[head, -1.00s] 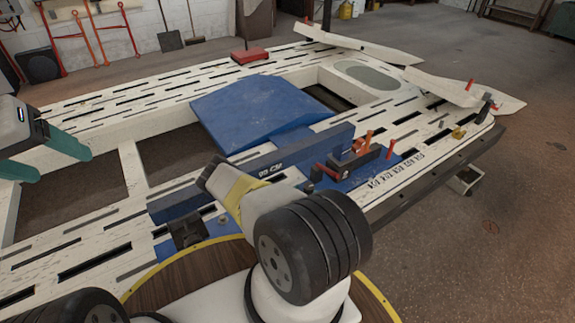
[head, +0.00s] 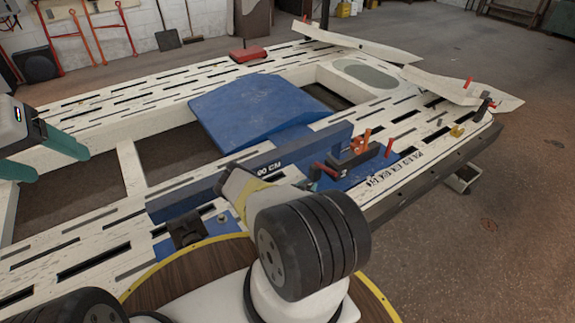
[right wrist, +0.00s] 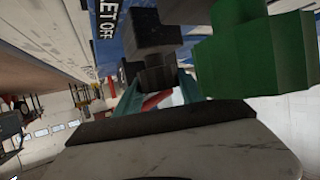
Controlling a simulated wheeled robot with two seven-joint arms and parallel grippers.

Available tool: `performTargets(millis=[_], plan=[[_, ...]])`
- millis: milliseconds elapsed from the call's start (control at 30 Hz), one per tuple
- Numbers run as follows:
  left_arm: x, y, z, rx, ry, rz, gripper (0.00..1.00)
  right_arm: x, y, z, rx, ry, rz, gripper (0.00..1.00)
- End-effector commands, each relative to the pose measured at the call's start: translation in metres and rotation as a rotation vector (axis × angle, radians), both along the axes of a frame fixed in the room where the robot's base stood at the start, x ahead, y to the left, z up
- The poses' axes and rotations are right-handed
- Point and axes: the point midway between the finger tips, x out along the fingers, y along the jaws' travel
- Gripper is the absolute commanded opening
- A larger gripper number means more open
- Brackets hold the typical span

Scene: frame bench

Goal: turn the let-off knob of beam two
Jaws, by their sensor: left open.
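The blue beam marked 90 CM (head: 290,160) lies across the white slotted bench, with a digit 2 (head: 343,173) near its right end. My left gripper (head: 42,156) is open and empty at the left edge, far from the beam. In the right wrist view, my right gripper (right wrist: 158,95) has its teal fingers spread apart. A red bar (right wrist: 156,101) shows between them, in front of a dark block (right wrist: 155,50). Contact cannot be told. LET OFF lettering (right wrist: 107,32) shows beside the block.
A green block (right wrist: 255,55) is close beside the right fingers. An orange-red lever (head: 361,141) and a red pin (head: 389,147) stand near the beam's right end. A raised blue ramp (head: 255,105) lies behind it. Open floor (head: 500,220) is at right.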

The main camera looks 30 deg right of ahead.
Motion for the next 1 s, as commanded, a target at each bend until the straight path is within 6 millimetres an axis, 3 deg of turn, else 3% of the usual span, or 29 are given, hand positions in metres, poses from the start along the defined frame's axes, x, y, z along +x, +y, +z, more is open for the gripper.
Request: performTargets(millis=[67,800,833,900,1000], plan=[[0.0,0.0,0.0,0.0,0.0,0.0,0.69,0.0001,0.0002,0.0001,0.0,0.0,0.0,0.06],[0.0,0.0,0.0,0.0,0.0,0.0,0.69,-0.0002,-0.0007,0.0009,-0.002,0.0,0.134,0.06],[0.0,0.0,0.0,0.0,0.0,0.0,0.69,-0.0002,-0.0007,0.0009,-0.002,0.0,0.134,0.53],[0.0,0.0,0.0,0.0,0.0,0.0,0.69,-0.0003,-0.0006,0.0008,-0.001,0.0,0.134,0.66],[0.0,0.0,0.0,0.0,0.0,0.0,0.69,-0.0002,-0.0005,0.0006,-0.001,0.0,0.134,0.69]])
